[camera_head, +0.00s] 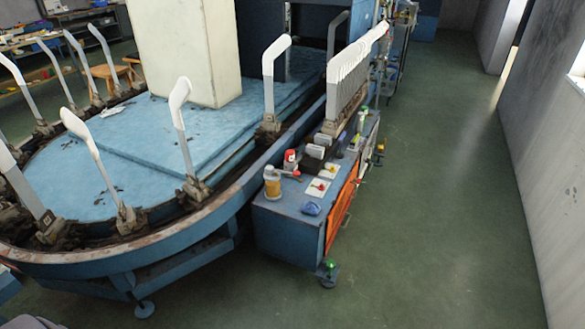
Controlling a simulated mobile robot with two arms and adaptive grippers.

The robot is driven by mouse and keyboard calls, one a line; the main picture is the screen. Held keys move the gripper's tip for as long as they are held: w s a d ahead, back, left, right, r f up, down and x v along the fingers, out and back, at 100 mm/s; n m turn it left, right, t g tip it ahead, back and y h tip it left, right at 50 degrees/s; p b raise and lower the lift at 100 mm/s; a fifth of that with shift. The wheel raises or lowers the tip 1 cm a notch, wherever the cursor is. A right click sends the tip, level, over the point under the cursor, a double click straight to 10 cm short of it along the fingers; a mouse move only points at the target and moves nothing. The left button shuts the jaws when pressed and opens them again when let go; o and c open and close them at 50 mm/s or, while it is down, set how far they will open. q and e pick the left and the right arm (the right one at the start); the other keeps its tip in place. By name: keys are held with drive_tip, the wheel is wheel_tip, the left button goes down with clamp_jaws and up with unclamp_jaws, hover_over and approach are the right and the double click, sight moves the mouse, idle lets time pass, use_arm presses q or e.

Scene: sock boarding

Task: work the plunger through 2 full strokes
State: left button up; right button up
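No part is clearly recognisable as the plunger. The likeliest is the grey top of a small amber container (272,188) on the near left corner of the blue cart (285,225). A thin arm with a red tip reaches right from near that top. The container stands upright, and details of its top are too small to tell. Neither of my grippers shows in the head view.
Beside the container are a red-and-white item (290,160), a white plate with a red knob (318,187) and a blue lump (311,209). A blue oval machine (150,262) with upright sock boards stands left. Green floor (440,220) is clear at right.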

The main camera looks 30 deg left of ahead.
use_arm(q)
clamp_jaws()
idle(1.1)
